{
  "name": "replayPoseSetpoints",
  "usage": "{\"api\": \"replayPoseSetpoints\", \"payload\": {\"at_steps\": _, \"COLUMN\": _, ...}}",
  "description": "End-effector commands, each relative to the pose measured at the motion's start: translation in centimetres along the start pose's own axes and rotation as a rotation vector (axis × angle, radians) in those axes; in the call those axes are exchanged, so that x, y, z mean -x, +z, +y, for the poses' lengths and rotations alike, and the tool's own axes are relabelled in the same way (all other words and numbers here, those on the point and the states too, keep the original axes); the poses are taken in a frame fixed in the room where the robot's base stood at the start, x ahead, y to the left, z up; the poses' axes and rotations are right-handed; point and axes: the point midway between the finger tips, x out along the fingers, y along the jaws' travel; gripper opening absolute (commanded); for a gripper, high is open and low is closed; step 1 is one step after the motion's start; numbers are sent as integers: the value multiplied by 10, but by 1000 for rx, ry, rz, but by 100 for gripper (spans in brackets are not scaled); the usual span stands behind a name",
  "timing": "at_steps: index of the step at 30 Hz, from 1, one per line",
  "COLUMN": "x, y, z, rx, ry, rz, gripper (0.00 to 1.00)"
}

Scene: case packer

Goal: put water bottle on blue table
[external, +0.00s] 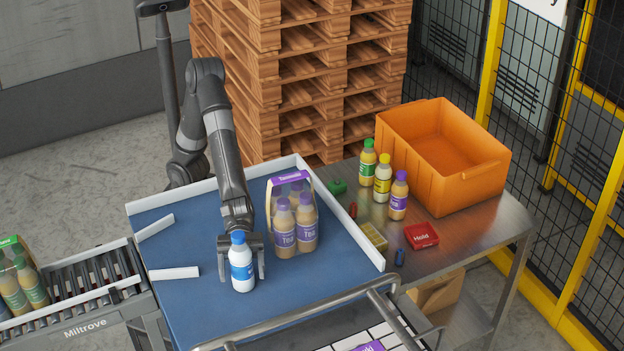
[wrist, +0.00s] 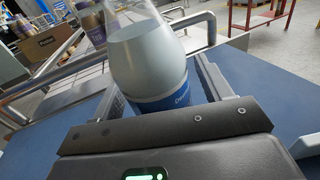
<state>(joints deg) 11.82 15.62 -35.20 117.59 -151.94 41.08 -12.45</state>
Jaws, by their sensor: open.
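The water bottle (external: 241,264) has a blue cap and a blue-and-white label. It stands upright on the blue table (external: 186,303), near its middle front. My gripper (external: 242,272) is low over the table with its fingers on either side of the bottle. In the wrist view the bottle (wrist: 150,62) is between the open fingers (wrist: 165,85), and a gap shows beside it. Its cap is out of the wrist view.
A pack of purple-capped bottles (external: 294,230) stands right of the bottle. White rails (external: 176,273) lie at the table's left. A metal side table (external: 468,236) holds an orange crate (external: 425,181) and several bottles. A roller conveyor (external: 85,290) is at left.

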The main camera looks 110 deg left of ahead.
Motion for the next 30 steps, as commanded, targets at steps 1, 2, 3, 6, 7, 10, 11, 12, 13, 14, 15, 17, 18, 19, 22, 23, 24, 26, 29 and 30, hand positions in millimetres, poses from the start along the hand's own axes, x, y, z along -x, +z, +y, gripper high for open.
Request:
{"api": "replayPoseSetpoints", "payload": {"at_steps": 1, "x": 0, "y": 0, "z": 0, "rx": 0, "ry": 0, "rz": 0, "gripper": 71}}
{"api": "replayPoseSetpoints", "payload": {"at_steps": 2, "x": 0, "y": 0, "z": 0, "rx": 0, "ry": 0, "rz": 0, "gripper": 71}}
{"api": "replayPoseSetpoints", "payload": {"at_steps": 3, "x": 0, "y": 0, "z": 0, "rx": 0, "ry": 0, "rz": 0, "gripper": 71}}
{"api": "replayPoseSetpoints", "payload": {"at_steps": 6, "x": 0, "y": 1, "z": 0, "rx": 0, "ry": 0, "rz": -1, "gripper": 71}}
{"api": "replayPoseSetpoints", "payload": {"at_steps": 7, "x": 0, "y": 3, "z": 0, "rx": 0, "ry": 0, "rz": -1, "gripper": 71}}
{"api": "replayPoseSetpoints", "payload": {"at_steps": 10, "x": 6, "y": 4, "z": 0, "rx": -1, "ry": 1, "rz": 0, "gripper": 71}}
{"api": "replayPoseSetpoints", "payload": {"at_steps": 11, "x": 9, "y": 4, "z": 0, "rx": -1, "ry": 1, "rz": 0, "gripper": 71}}
{"api": "replayPoseSetpoints", "payload": {"at_steps": 12, "x": 14, "y": 4, "z": 0, "rx": -3, "ry": 2, "rz": -1, "gripper": 71}}
{"api": "replayPoseSetpoints", "payload": {"at_steps": 13, "x": 19, "y": 4, "z": 0, "rx": -3, "ry": 2, "rz": -1, "gripper": 71}}
{"api": "replayPoseSetpoints", "payload": {"at_steps": 14, "x": 24, "y": 4, "z": 1, "rx": -3, "ry": 2, "rz": 0, "gripper": 71}}
{"api": "replayPoseSetpoints", "payload": {"at_steps": 15, "x": 31, "y": 4, "z": 1, "rx": -4, "ry": 3, "rz": 1, "gripper": 71}}
{"api": "replayPoseSetpoints", "payload": {"at_steps": 17, "x": 43, "y": 4, "z": 1, "rx": -3, "ry": 3, "rz": -1, "gripper": 71}}
{"api": "replayPoseSetpoints", "payload": {"at_steps": 18, "x": 50, "y": 4, "z": 1, "rx": -5, "ry": 3, "rz": 0, "gripper": 71}}
{"api": "replayPoseSetpoints", "payload": {"at_steps": 19, "x": 56, "y": 4, "z": 1, "rx": -3, "ry": 4, "rz": 1, "gripper": 71}}
{"api": "replayPoseSetpoints", "payload": {"at_steps": 22, "x": 74, "y": 4, "z": 0, "rx": -4, "ry": 2, "rz": 1, "gripper": 71}}
{"api": "replayPoseSetpoints", "payload": {"at_steps": 23, "x": 80, "y": 4, "z": 1, "rx": -4, "ry": 3, "rz": 0, "gripper": 71}}
{"api": "replayPoseSetpoints", "payload": {"at_steps": 24, "x": 86, "y": 4, "z": 1, "rx": -3, "ry": 3, "rz": 0, "gripper": 71}}
{"api": "replayPoseSetpoints", "payload": {"at_steps": 26, "x": 95, "y": 3, "z": 0, "rx": -3, "ry": 3, "rz": 1, "gripper": 71}}
{"api": "replayPoseSetpoints", "payload": {"at_steps": 29, "x": 107, "y": 4, "z": 0, "rx": -3, "ry": 1, "rz": 0, "gripper": 71}}
{"api": "replayPoseSetpoints", "payload": {"at_steps": 30, "x": 111, "y": 3, "z": 0, "rx": -2, "ry": 1, "rz": 1, "gripper": 71}}
